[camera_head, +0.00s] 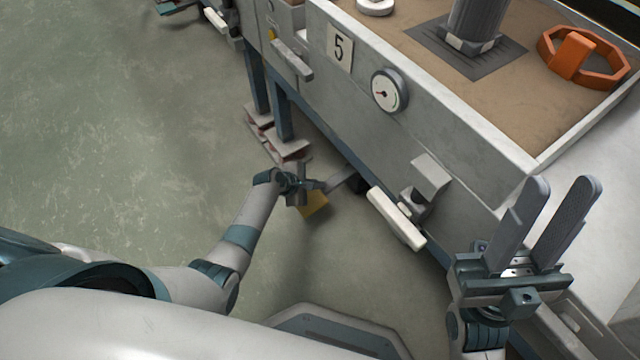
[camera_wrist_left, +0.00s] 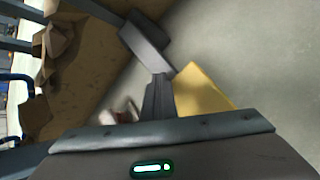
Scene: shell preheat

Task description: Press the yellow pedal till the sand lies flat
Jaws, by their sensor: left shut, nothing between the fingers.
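The yellow pedal (camera_head: 314,206) is low by the machine's side, partly hidden by my left gripper (camera_head: 318,186). My left gripper is shut and empty, reaching down over the pedal. In the left wrist view the yellow pedal (camera_wrist_left: 205,93) lies just right of the shut fingers (camera_wrist_left: 158,82); I cannot tell whether they touch it. The brown sand (camera_head: 535,108) fills the grey box at the top right and its visible surface looks mostly level. My right gripper (camera_head: 564,182) is open and empty, raised beside the box's front corner.
An orange ring-shaped piece (camera_head: 583,58) and a grey cylinder on a plate (camera_head: 476,22) rest on the sand. A white handle (camera_head: 396,217) juts out near my left gripper. Open floor (camera_head: 120,120) lies left.

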